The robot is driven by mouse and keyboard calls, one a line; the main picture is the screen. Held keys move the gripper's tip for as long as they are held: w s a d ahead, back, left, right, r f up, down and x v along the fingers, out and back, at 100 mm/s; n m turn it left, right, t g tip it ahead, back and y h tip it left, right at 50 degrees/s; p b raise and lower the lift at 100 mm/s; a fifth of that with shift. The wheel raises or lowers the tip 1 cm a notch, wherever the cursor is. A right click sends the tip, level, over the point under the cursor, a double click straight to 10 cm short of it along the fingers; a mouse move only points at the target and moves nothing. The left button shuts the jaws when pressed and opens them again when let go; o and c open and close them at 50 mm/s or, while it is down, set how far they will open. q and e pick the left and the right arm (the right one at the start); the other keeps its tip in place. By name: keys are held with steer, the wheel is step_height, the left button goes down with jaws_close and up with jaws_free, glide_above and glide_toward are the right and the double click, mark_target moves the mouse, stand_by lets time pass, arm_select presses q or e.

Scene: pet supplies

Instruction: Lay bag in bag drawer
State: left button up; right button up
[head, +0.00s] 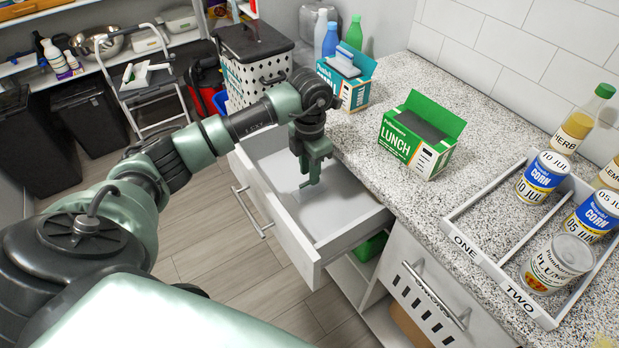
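The open drawer (340,212) sticks out from under the counter, and the part of its floor that I can see is bare. My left gripper (310,182) points down over the drawer, and its arm hides part of the drawer's far end. I see nothing between its fingers, but they are too small to tell whether they are open or shut. A green LUNCH box (415,145) with dark contents stands open on the counter. A blue box (352,92) with a pale item on top stands behind it. I see no loose bag. My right gripper is not in view.
A grey tray (475,258) marked ONE and TWO holds several cans on the right of the counter (395,185). Bottles (330,38) stand at the back. A white perforated basket (252,72) and a step ladder (150,95) are beyond. A slotted cabinet front (420,295) is below.

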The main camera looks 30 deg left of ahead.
arm_select(q)
step_height(320, 180, up, 9)
steer(key=shift+b, duration=0.4)
